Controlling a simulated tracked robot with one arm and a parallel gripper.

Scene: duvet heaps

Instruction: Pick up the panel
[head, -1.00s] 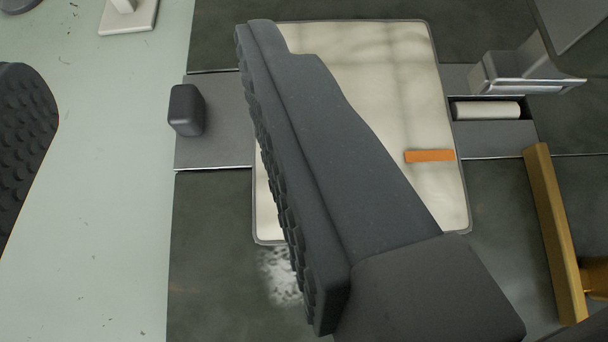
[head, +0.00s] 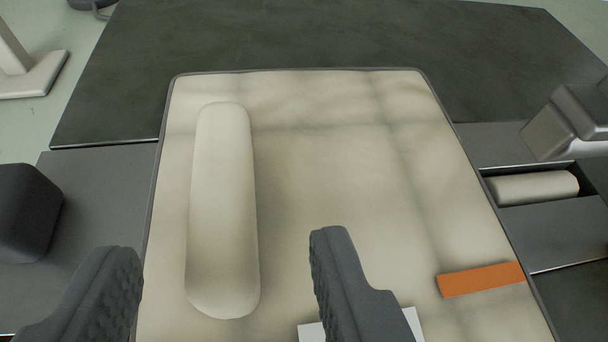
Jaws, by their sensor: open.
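A flat cream quilted rectangle (head: 330,170) with a thin dark edge lies on the grey surface and looks like the panel, though I cannot be sure. A long, rounded cream roll (head: 222,200) lies on its left part. An orange strip (head: 480,280) lies at its lower right. My gripper (head: 223,247) is open, with one finger on either side of the roll's lower end in the picture. I see no contact, and the height of the fingers is unclear. A white flat piece (head: 311,332) shows partly, mostly hidden behind the right finger.
A dark rounded block (head: 26,215) stands at the left. At the right, a cream cylinder (head: 536,188) lies in a recess beneath a grey metal part (head: 562,125). A pale stand (head: 30,75) is at the upper left. The dark surface (head: 320,35) beyond is clear.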

